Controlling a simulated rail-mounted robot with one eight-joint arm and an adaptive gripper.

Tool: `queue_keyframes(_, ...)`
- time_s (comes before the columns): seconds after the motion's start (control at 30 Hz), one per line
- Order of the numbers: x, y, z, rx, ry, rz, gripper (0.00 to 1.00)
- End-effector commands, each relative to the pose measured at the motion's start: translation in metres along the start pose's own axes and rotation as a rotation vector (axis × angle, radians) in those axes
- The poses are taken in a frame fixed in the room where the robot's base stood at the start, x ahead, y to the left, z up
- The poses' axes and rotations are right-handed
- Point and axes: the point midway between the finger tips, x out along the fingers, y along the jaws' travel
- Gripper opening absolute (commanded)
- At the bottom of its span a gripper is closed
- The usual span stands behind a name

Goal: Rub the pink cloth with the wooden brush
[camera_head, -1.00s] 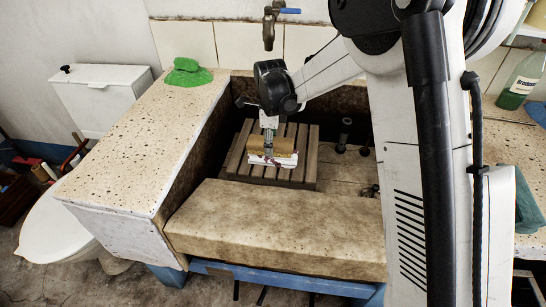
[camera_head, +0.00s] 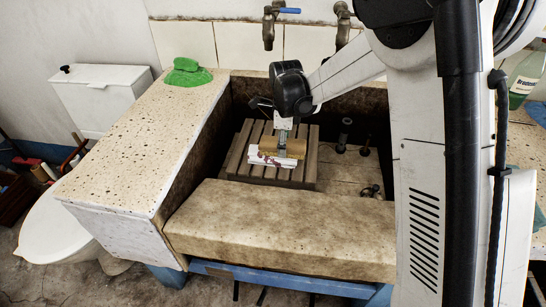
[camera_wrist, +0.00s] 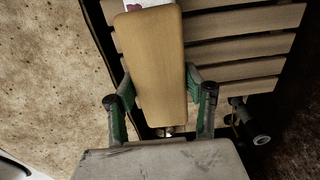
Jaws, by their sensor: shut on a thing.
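My gripper (camera_wrist: 160,80) is shut on the wooden brush (camera_wrist: 157,45), with one finger along each side of its tan wooden back. In the head view my gripper (camera_head: 283,143) points down into the trough, with the brush (camera_head: 296,147) over the slatted wooden rack (camera_head: 246,150). A flat whitish piece with pink-red patches, seemingly the pink cloth (camera_head: 266,159), lies on the rack below and beside the brush. A corner of it shows past the brush's far end in the wrist view (camera_wrist: 150,3). The bristles are hidden, so I cannot tell whether they touch the cloth.
The trough has a thick stone front edge (camera_head: 280,225) and a speckled ledge (camera_head: 135,125) on the left. A green cloth (camera_head: 187,77) lies on that ledge. Taps (camera_head: 270,28) hang above the back. Dark fittings (camera_head: 366,145) stand right of the rack.

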Motion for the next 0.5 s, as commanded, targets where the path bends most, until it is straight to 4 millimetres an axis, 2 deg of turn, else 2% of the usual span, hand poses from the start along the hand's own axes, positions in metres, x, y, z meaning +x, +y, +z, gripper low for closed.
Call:
queue_keyframes(0.27, -0.001, 0.000, 0.000, -0.001, 0.000, 0.000, 0.20)
queue_keyframes(0.5, -0.017, 0.000, 0.000, -0.001, 0.000, 0.000, 0.20)
